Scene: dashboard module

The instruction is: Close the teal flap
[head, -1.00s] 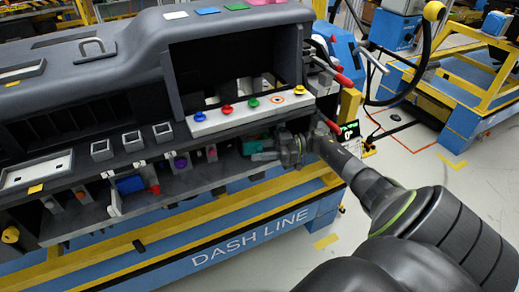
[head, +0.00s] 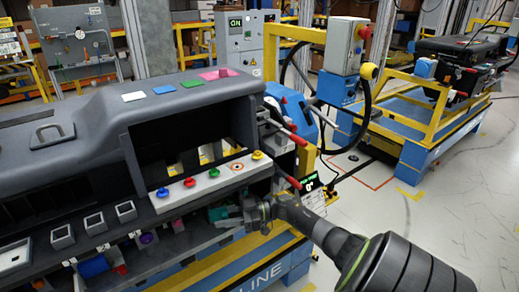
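The teal flap (head: 217,213) shows as a small teal patch under the dashboard's lower edge, below the white strip of coloured knobs. It is partly hidden by my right gripper and in shadow, so its angle cannot be told. My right gripper (head: 228,220) comes in from the right, with its fingers pointing left, close in front of the flap. Whether it touches the flap, and how far its fingers are apart, is too small to tell. My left gripper is not in view.
The dark dashboard module (head: 90,85) stands on the blue and yellow line frame (head: 190,280). Red-handled levers (head: 287,177) stick out at its right end, above my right wrist. A small display (head: 309,183) stands beside them. Open floor (head: 440,220) lies to the right.

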